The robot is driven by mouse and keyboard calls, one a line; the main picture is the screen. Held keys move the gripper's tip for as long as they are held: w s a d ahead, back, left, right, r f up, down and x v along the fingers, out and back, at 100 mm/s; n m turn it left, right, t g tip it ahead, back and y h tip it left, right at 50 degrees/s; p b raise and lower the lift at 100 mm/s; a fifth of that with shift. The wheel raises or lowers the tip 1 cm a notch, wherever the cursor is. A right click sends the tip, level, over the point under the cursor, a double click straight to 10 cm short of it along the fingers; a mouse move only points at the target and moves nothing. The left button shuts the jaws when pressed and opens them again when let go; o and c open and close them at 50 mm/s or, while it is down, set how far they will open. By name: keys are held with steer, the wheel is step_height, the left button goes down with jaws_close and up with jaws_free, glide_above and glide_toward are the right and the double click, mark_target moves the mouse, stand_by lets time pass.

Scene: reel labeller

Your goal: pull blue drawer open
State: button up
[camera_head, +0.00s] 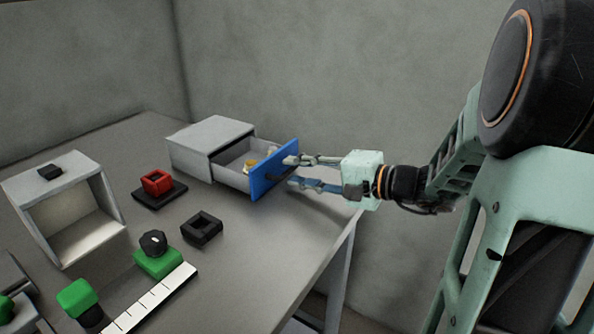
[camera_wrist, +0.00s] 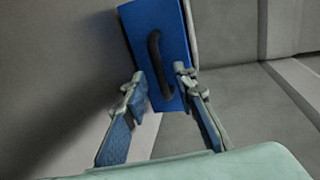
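The blue drawer front (camera_head: 264,174) stands pulled out from its grey cabinet (camera_head: 212,138), and the drawer's inside shows. Small yellowish items (camera_head: 250,165) lie in it. The blue front also fills the top middle of the wrist view (camera_wrist: 174,38), with its dark curved handle (camera_wrist: 154,58). My gripper (camera_head: 291,171) is right in front of the blue front. In the wrist view my gripper (camera_wrist: 160,86) is open, its fingers apart on either side of the handle's lower part. I see no clear contact with the handle.
On the grey table (camera_head: 235,265), left of the drawer, are a red block on a black base (camera_head: 157,184), a black square frame (camera_head: 202,228), a green-based knob (camera_head: 156,262), a white marked strip (camera_head: 150,300) and an open-fronted grey box (camera_head: 52,192). A wall stands behind.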

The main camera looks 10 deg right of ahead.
steer(key=v, duration=1.2)
stand_by(0.5)
